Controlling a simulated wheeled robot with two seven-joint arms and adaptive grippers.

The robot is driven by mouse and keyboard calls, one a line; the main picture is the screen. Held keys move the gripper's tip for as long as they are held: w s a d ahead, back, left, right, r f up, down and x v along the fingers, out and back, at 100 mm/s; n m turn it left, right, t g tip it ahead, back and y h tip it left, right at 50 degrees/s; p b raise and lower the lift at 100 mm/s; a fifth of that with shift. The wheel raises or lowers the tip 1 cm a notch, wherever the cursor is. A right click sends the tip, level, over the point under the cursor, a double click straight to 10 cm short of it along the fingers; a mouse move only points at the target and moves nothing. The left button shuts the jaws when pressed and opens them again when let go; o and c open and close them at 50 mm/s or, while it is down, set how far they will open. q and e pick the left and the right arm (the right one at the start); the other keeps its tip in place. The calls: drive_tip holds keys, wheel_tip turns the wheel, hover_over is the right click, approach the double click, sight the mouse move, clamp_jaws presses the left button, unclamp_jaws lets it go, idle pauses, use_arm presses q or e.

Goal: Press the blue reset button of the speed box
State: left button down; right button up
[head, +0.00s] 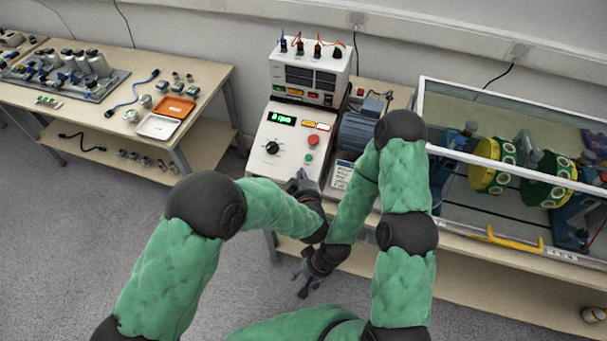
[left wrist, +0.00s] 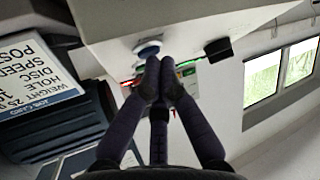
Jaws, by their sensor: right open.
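The speed box (head: 277,149) is the white sloped box with a green display, a black knob, and red and green buttons. The blue reset button (left wrist: 148,48) shows in the left wrist view as a blue cap in a pale ring on the white box. In the head view I cannot make it out near my gripper. My left gripper (head: 302,180) is at the box's lower front edge. In the left wrist view its fingertips (left wrist: 160,66) are together, empty, right by the button; contact cannot be told. My right gripper (head: 303,284) is open and low, clear of the box.
A white instrument (head: 311,77) stands behind the speed box. A motor (head: 358,130) and a job card (head: 342,174) are to its right. A glazed rig (head: 470,95) with yellow-green discs fills the right. A side table (head: 205,85) stands left, with open floor before it.

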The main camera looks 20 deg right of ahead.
use_arm(q)
drive_tip(key=shift+f, duration=0.2)
drive_tip(key=shift+r, duration=0.2)
idle(0.3)
drive_tip(key=shift+s+a+r+p, duration=0.15)
drive_tip(key=shift+s+r+p, duration=0.1)
drive_tip(key=shift+r+p, duration=0.3)
drive_tip(key=r+p, duration=0.1)
drive_tip(key=s+r+p, duration=0.1)
drive_tip(key=r, duration=0.1)
drive_tip(key=a+r+p, duration=0.1)
drive_tip(key=shift+s+a+r+p, duration=0.1)
drive_tip(key=shift+s+r+p, duration=0.15)
drive_tip(key=shift+s+p, duration=0.1)
idle(0.8)
